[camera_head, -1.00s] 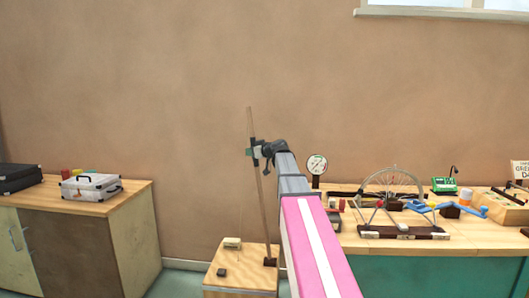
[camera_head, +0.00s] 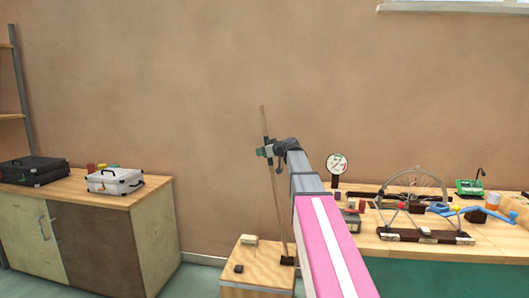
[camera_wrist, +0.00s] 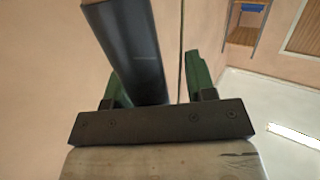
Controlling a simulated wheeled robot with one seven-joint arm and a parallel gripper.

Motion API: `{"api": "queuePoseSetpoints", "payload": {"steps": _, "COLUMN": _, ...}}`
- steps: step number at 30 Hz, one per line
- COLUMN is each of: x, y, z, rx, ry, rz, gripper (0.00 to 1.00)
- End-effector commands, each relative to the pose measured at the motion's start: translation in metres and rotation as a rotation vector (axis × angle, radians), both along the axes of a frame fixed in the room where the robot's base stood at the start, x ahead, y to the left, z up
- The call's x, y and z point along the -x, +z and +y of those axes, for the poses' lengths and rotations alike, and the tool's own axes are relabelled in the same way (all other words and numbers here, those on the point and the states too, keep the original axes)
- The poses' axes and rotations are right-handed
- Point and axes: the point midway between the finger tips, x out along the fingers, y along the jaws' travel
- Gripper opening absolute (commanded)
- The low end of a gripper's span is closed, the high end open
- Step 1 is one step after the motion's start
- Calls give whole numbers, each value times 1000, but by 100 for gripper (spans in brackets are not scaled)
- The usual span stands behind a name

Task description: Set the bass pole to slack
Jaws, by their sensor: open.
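The bass pole (camera_head: 276,200) is a thin brown stick rising from a dark foot on a wooden box (camera_head: 258,270). It tilts slightly left at its top. My gripper (camera_head: 265,151) is at the pole's upper part, with its green fingers beside it. In the wrist view the green jaws of my gripper (camera_wrist: 157,80) are open. A thick dark bar passes between them and a thin line runs near the right finger. I cannot tell for sure which of these is the pole. My arm partly hides the box's right side.
A workbench (camera_head: 440,250) at right holds a wheel (camera_head: 414,185), a round dial (camera_head: 337,165) and other items. A cabinet (camera_head: 90,235) at left carries a black case (camera_head: 35,171) and a white case (camera_head: 115,181). Small blocks sit on the box top. The wall behind is bare.

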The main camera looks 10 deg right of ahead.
Motion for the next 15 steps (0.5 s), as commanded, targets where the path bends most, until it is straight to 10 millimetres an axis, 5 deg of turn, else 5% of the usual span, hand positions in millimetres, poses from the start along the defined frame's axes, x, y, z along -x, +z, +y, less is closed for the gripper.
{"api": "queuePoseSetpoints", "payload": {"steps": 15, "x": 66, "y": 19, "z": -44, "rx": -1, "ry": -2, "rz": -2, "gripper": 51}}
